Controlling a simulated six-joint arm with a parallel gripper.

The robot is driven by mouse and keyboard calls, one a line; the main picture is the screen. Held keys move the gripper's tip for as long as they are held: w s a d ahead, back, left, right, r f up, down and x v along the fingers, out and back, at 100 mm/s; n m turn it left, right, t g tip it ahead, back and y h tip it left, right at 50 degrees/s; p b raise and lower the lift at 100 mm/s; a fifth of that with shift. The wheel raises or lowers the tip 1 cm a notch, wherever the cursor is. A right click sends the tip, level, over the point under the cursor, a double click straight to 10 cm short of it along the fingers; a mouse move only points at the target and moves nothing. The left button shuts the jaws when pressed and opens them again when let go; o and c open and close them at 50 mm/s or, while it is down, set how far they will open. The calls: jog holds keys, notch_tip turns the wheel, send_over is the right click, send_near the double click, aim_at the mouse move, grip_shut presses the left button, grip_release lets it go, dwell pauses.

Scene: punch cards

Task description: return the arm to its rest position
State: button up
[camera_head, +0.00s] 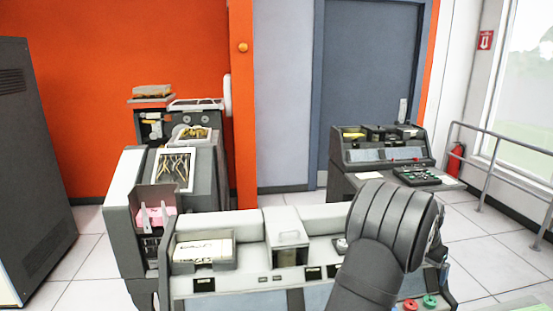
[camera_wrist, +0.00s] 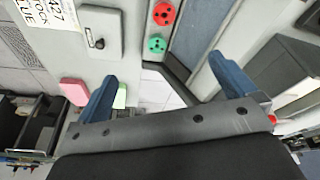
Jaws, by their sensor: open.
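My arm (camera_head: 375,255) rises from the lower right of the head view, dark grey with a ribbed, rounded part in front of the console. My gripper's fingers are hidden or not distinguishable there. In the wrist view my gripper (camera_wrist: 166,88) shows two blue fingers spread wide apart. It is open, with nothing between the fingers. Past the fingers are a pink block (camera_wrist: 75,92) and a pale green block (camera_wrist: 120,97), the green one partly behind the left finger. No marker of a rest position shows.
The console (camera_head: 265,285) with a tray of cards (camera_head: 203,250) stands in front. Red (camera_head: 410,304) and green (camera_head: 430,300) knobs lie low right, beside my arm. A machine with a pink card stack (camera_head: 157,218) stands left. A second desk (camera_head: 385,150) and railing (camera_head: 500,139) stand behind right.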

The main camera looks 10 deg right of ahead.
jog(key=w+a+r+n, duration=0.1)
jog(key=w+a+r, duration=0.5)
jog(key=w+a, duration=0.3)
jog(key=shift+w, duration=1)
jog(key=shift+a+f+t, duration=0.1)
jog(key=shift+a+t, duration=0.05)
jog(key=shift+t, duration=0.15)
jog(key=a+f+n+t+h, duration=0.2)
jog(key=a+f+n+t, duration=0.1)
jog(key=f+t, duration=0.25)
jog(key=s+a+n+t+h, duration=0.2)
jog(key=s+a+t+h, duration=0.1)
jog(key=s+a+t, duration=0.3)
jog(key=shift+g, duration=0.75)
jog(key=x, duration=0.3)
jog(key=a+x, duration=0.1)
jog(key=x, duration=0.2)
jog(key=w+x, duration=0.1)
jog(key=x, duration=0.3)
jog(key=shift+a+r, duration=0.1)
jog(key=shift+a, duration=0.05)
jog(key=v, duration=1)
